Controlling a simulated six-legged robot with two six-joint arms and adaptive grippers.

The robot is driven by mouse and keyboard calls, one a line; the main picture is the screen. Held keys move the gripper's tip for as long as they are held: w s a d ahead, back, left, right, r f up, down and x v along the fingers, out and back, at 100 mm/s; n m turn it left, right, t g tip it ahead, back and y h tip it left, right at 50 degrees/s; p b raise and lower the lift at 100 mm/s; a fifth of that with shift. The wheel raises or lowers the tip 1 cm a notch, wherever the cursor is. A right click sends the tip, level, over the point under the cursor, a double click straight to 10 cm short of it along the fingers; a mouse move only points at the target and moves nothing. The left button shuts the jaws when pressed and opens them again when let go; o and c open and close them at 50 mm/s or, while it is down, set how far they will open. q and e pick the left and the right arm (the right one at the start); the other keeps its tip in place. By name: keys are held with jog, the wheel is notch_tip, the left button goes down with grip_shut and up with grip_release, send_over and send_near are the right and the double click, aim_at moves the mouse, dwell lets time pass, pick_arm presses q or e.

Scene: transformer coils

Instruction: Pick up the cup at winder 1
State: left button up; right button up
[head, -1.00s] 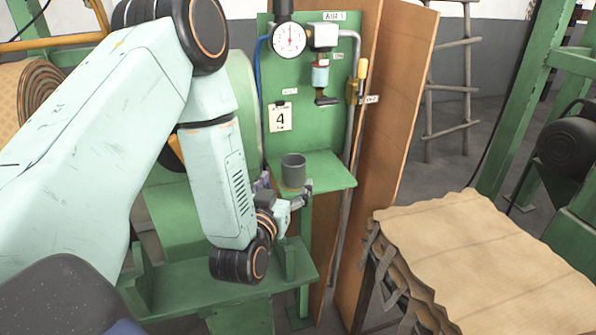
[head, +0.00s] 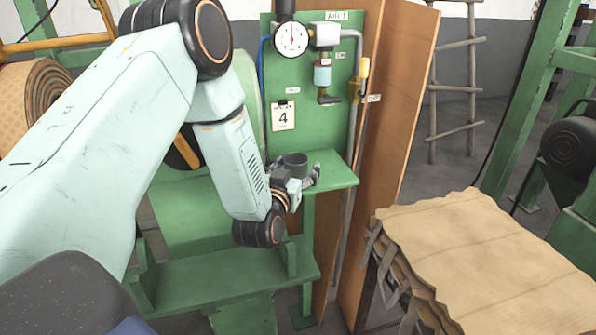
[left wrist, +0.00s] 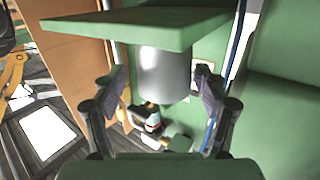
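The dark grey cup (head: 295,161) stands upright on the small green shelf (head: 335,172) below the gauge panel. In the left wrist view, the cup (left wrist: 165,72) hangs upside down from the shelf (left wrist: 130,42) because the picture is inverted. There the left gripper (left wrist: 163,95) is open, with a finger on each side of the cup and gaps visible. My right gripper does not show.
A panel with a gauge (head: 291,38) and pipes rises behind the shelf. A brown board (head: 395,150) stands at its right. A stack of tan sheets (head: 490,255) is at the lower right. A green bench (head: 225,275) lies below my left arm.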

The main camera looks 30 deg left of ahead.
pick_arm(q)
jog(key=shift+s+a+f, duration=0.1)
jog(key=shift+a, duration=0.25)
jog(key=c, duration=0.3)
jog(key=shift+s, duration=0.1)
jog(key=shift+c, duration=0.7)
jog(key=shift+d, duration=0.3)
jog(key=c, duration=0.4)
jog(key=shift+c, duration=0.8)
jog(key=shift+a, duration=0.25)
